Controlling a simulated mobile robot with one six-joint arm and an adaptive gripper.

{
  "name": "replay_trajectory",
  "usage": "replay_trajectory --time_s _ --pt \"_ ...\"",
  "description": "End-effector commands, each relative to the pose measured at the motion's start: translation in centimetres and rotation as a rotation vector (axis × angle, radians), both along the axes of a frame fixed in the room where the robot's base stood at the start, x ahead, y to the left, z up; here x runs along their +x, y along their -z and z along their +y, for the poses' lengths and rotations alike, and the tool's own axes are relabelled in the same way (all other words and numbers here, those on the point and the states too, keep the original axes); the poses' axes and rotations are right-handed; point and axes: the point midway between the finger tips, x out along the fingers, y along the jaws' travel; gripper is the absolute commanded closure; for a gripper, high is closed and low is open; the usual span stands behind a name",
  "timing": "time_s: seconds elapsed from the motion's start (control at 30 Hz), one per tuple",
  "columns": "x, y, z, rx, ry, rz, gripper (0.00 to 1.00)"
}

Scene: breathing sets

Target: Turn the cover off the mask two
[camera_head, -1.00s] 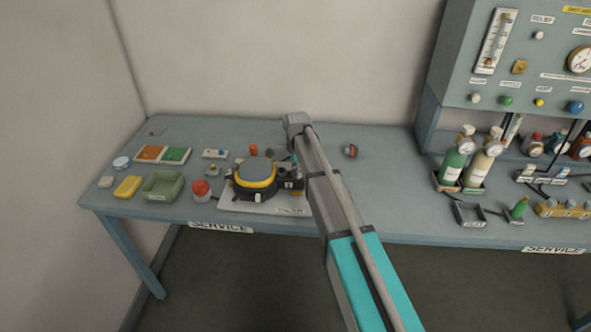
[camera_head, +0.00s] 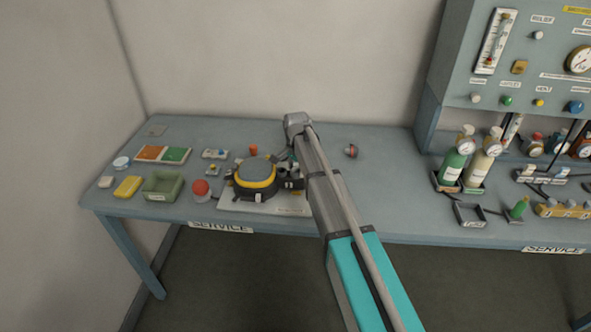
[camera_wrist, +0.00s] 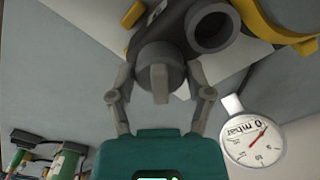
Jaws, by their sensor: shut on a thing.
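The breathing set (camera_head: 255,176), with a grey top and a yellow band, sits on a pale board (camera_head: 262,207) on the bench. I take it to be the mask of the task; no number is readable. In the wrist view, a grey round cover (camera_wrist: 160,75) with a raised bar sits beside an open dark round port (camera_wrist: 212,30). My gripper (camera_wrist: 159,73) is shut on the cover, one finger on each side. In the head view my gripper (camera_head: 287,166) is at the set's right side, partly hidden by my arm.
A gauge marked mbar (camera_wrist: 252,138) is close to the right finger in the wrist view. A red-capped jar (camera_head: 201,190), green tray (camera_head: 162,186) and yellow block (camera_head: 128,187) stand left. Gas bottles (camera_head: 453,165) stand right. The bench's back middle is mostly clear.

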Motion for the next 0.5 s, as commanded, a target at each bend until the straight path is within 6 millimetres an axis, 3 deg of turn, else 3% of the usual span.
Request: replay_trajectory --time_s 0.3,0.33,0.5 --pt "0.03 0.02 0.1 0.002 -0.121 -0.001 0.79" --pt "0.03 0.02 0.1 0.002 -0.134 -0.001 0.33" --pt "0.03 0.02 0.07 0.001 -0.129 0.0 0.01"
